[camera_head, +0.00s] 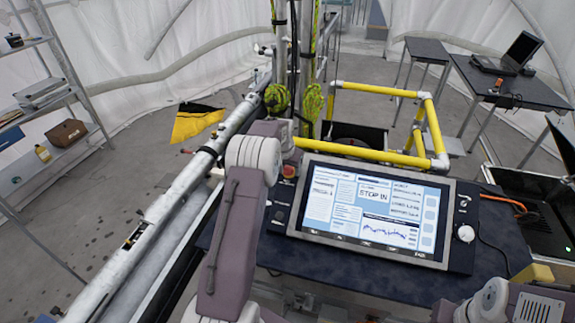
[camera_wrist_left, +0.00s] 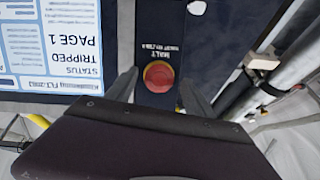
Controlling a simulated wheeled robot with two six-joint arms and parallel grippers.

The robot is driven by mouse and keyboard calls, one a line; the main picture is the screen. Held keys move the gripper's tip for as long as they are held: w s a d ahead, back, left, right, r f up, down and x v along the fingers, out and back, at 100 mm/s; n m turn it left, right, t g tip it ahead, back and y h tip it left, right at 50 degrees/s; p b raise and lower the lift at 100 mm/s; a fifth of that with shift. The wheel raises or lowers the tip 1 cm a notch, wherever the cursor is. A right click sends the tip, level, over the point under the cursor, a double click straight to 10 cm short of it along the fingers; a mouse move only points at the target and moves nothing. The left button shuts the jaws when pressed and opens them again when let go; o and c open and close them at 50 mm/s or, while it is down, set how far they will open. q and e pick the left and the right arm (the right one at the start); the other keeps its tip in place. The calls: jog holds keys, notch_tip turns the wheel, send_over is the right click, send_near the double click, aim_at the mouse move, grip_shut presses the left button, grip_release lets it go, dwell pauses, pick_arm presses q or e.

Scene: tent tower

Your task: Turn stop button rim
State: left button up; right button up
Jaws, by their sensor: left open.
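In the head view the red button (camera_head: 289,171) shows just left of the console screen, partly hidden by my left arm. My left gripper (camera_wrist_left: 159,80) is open, with one finger on each side of the button; the fingers look apart from its rim. How deep the fingertips reach is unclear. My right gripper is out of view; only part of that arm shows at the lower right.
The console screen (camera_head: 371,210) reads STOP IN and stands right beside the button. A white knob (camera_head: 465,233) sits on its right side. Yellow rails (camera_head: 375,153) rise behind the console, and a metal pole (camera_head: 160,207) runs along the left.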

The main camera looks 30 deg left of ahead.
pick_arm(q)
jog(key=shift+d, duration=0.15)
jog(key=shift+f, duration=0.1)
grip_shut()
jog(key=shift+m, duration=0.3)
jog(key=m+b, duration=0.1)
jog(key=m, duration=0.1)
jog(key=shift+m+y, duration=0.3)
jog(key=shift+y, duration=0.1)
jog(key=shift+m+y+b, duration=0.3)
jog(key=shift+m+b, duration=0.4)
jog(key=shift+m, duration=1.1)
